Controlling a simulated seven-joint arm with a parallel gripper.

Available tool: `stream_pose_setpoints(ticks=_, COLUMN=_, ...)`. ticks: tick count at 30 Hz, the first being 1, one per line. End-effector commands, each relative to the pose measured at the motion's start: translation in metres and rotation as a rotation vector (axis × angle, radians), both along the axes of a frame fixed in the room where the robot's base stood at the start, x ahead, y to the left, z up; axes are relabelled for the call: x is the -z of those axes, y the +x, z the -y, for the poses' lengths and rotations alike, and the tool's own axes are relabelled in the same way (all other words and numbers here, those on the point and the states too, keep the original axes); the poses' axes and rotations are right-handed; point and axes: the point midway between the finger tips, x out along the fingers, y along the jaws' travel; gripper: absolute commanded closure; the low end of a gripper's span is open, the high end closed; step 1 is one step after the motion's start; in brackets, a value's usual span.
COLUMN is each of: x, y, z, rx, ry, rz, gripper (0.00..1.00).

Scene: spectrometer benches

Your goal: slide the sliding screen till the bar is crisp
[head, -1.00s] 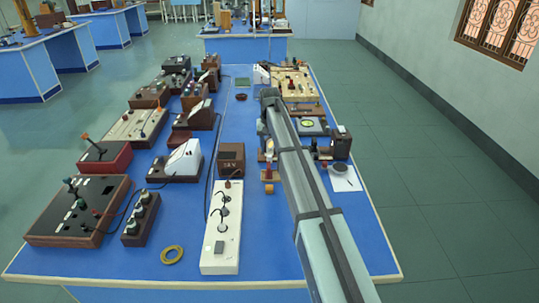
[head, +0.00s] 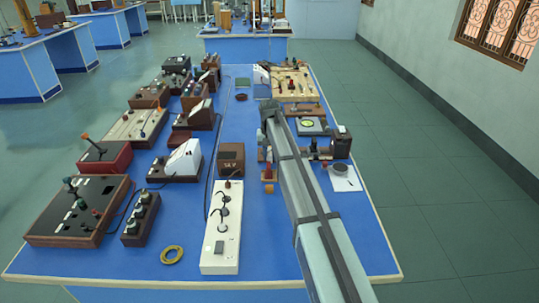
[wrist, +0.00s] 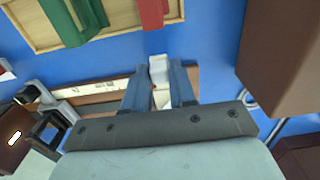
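In the wrist view my gripper (wrist: 160,84) has its two blue-grey fingers close together. A small white piece (wrist: 158,70) fills the narrow gap between the tips and appears to touch both; it looks like part of the sliding screen, the rest of which is hidden. A brown rail with a pale marked strip (wrist: 98,88) runs behind the fingers. A small red-topped piece on a wooden foot (head: 268,174) stands just left of the arm. I cannot make out the bar's image.
A dark brown box (head: 340,146) and a white sheet with a round dark piece (head: 341,175) lie right of my arm. A wooden board with coloured parts (head: 293,83) is behind. A brown block (head: 231,158) and a white socket strip (head: 222,228) stand to the left.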

Motion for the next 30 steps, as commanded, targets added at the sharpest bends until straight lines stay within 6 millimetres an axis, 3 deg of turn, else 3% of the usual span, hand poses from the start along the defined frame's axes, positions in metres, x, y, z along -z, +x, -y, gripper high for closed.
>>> stream_pose_setpoints(ticks=8, x=0.0, y=0.0, z=0.0, rx=0.0, ry=0.0, rz=0.0, gripper=1.0)
stream_pose_setpoints(ticks=20, x=0.0, y=0.0, z=0.001, rx=0.0, ry=0.0, rz=0.0, gripper=1.0)
stream_pose_setpoints(ticks=30, x=0.0, y=0.0, z=0.035, rx=0.001, ry=-0.001, rz=0.0, gripper=1.0)
